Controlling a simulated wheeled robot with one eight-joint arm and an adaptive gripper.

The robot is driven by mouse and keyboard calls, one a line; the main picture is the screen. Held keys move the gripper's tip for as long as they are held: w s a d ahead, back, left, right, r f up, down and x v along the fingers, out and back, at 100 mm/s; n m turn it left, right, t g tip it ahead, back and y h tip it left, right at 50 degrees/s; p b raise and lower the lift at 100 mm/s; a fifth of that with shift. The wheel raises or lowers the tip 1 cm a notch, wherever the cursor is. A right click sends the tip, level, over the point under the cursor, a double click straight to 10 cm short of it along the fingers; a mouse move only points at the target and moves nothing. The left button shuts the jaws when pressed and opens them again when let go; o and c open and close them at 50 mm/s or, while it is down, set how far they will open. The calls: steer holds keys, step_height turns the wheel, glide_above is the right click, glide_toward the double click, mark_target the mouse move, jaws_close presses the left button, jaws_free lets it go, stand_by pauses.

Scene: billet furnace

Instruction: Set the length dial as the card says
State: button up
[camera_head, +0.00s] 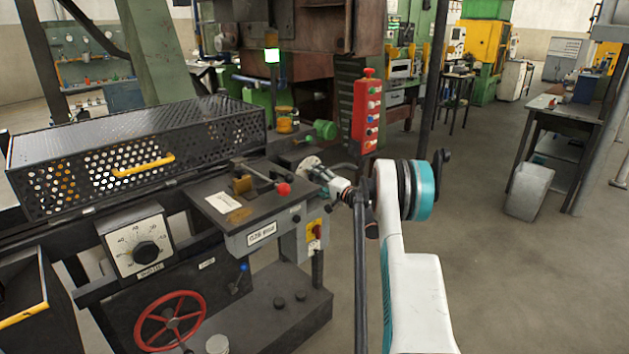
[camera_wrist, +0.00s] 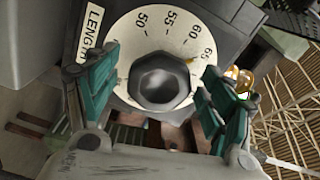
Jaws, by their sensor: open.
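In the wrist view a white round dial (camera_wrist: 125,55) carries a label with the letters LENG showing and the marks 50, 55, 60 and 65. A dark faceted knob (camera_wrist: 160,82) sits at its middle. A small yellowish mark shows near the 60 to 65 side. My gripper (camera_wrist: 155,100) is open, with one teal finger on each side of the knob; contact cannot be told. In the head view my gripper's end (camera_head: 318,174) is small beside the machine. A white card (camera_head: 222,203) lies on the machine's top; its writing is too small to read.
A second-looking dial (camera_head: 146,250) sits on the machine front; whether it is the same one is unclear. A red handwheel (camera_head: 170,320), a red-knobbed lever (camera_head: 283,188) and a red button pendant (camera_head: 368,110) are near.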

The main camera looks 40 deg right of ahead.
steer(key=s, duration=1)
steer(key=shift+s+d, duration=0.35)
steer(key=shift+s, duration=0.05)
